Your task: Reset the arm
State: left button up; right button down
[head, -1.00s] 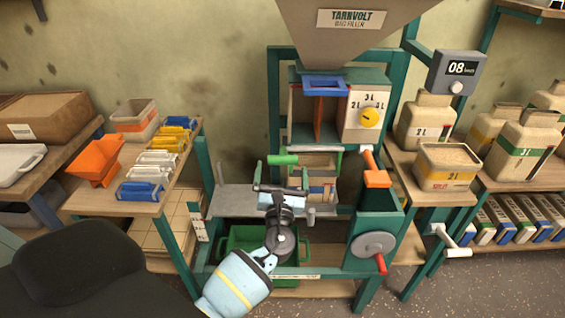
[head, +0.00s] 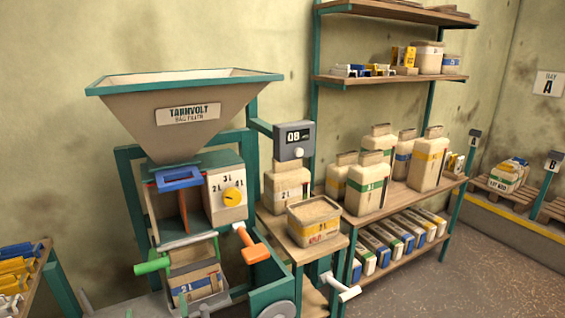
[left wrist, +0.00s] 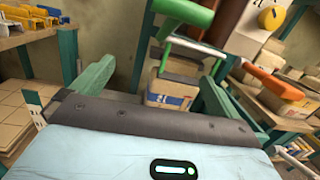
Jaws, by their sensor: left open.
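My left gripper (left wrist: 155,88) fills the lower part of the left wrist view, with its pale blue body and dark front bar. Its green fingers stand apart with nothing between them. It faces the bag filler (head: 185,115), a machine with a tan hopper. A bag (left wrist: 172,93) with a blue label is ahead of it, apart from the fingers; it also shows in the head view (head: 194,286). The green handle (left wrist: 187,17) is above the gripper. In the head view any part of my left gripper is too cut off to make out. My right gripper is not in view.
An orange-ended lever (head: 254,252) and a white crank handle (head: 345,290) stick out at the machine's right. Shelves (head: 400,195) of containers stand further right. Blue and yellow clips (head: 15,265) lie at the left. Open floor (head: 480,270) is at the lower right.

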pick_arm(q)
jog(key=s+d+f+n+g+h+p, duration=0.1)
jog(key=s+d+f+n+g+h, duration=0.15)
jog(key=s+f+n, duration=0.5)
jog(key=s+d+f+n+g+h, duration=0.25)
jog(key=s+f+n+h, duration=0.2)
jog(key=s+f, duration=0.45)
jog(key=s+d+n+g+h, duration=0.1)
jog(key=s+d+n+h, duration=0.1)
jog(key=s+n, duration=0.5)
jog(key=s+d+f+n+g+h+p, duration=0.1)
jog(key=s+d+n, duration=0.3)
jog(key=s+n, duration=0.4)
jog(key=s+g+h, duration=0.1)
jog(key=s, duration=0.3)
jog(key=shift+s+d+n+p, duration=0.2)
jog(key=shift+s+n+p, duration=0.1)
jog(key=shift+s, duration=0.1)
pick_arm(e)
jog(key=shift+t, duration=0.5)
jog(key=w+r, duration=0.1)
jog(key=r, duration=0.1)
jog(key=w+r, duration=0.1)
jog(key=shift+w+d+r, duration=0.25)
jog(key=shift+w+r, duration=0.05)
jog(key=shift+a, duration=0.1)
